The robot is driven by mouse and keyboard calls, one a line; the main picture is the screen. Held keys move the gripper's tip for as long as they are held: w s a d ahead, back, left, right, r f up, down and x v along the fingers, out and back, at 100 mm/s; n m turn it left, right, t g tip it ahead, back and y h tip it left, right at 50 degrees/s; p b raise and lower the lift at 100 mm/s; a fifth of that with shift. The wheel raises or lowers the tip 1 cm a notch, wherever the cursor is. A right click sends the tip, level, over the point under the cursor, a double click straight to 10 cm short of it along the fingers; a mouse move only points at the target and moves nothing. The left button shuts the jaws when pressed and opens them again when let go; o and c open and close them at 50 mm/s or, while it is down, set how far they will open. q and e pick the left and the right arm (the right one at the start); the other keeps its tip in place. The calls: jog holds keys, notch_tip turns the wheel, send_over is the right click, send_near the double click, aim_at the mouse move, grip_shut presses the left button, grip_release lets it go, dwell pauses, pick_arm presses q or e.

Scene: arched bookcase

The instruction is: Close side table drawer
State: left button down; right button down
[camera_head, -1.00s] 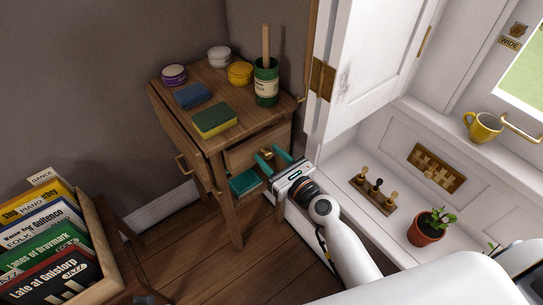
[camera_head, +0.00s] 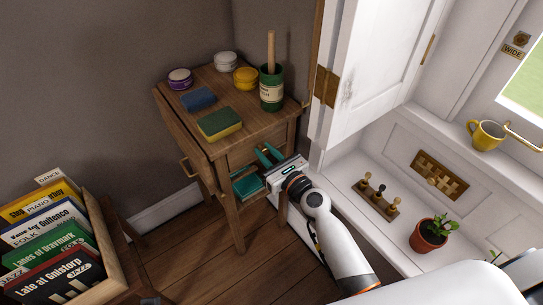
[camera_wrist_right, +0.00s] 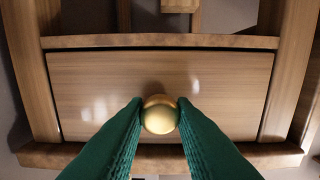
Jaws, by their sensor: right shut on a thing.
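The wooden side table (camera_head: 180,117) stands against the back wall in the head view. Its drawer front (camera_head: 240,154) faces me, partly hidden behind my right gripper. My right gripper (camera_head: 268,155) has green fingers and is shut on the round brass knob of the drawer. In the right wrist view the fingers (camera_wrist_right: 160,122) pinch the brass knob (camera_wrist_right: 159,114) from both sides. There the drawer front (camera_wrist_right: 90,82) sits between the table's legs and rails and looks close to flush; any small remaining gap is hard to judge. My left gripper is not in view.
On the tabletop are a sponge (camera_head: 219,125), a blue block (camera_head: 198,98), several small tins and a green pot (camera_head: 271,90) with a stick. A white cabinet door (camera_head: 365,75) stands close on the right. A crate of books (camera_head: 105,240) is at lower left.

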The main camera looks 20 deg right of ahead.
jog(key=shift+w+r, duration=0.1)
jog(key=c, duration=1.6)
grip_release()
jog(key=shift+c, duration=0.2)
jog(key=o, duration=0.4)
jog(key=shift+w+a, duration=0.1)
jog(key=v, duration=0.5)
jog(key=shift+s+f, duration=0.25)
jog(key=shift+s, duration=0.05)
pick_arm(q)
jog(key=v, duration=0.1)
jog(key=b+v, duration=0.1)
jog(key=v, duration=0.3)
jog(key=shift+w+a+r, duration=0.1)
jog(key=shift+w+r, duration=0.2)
pick_arm(e)
jog(key=v, duration=0.6)
jog(key=shift+s+d+r, duration=0.2)
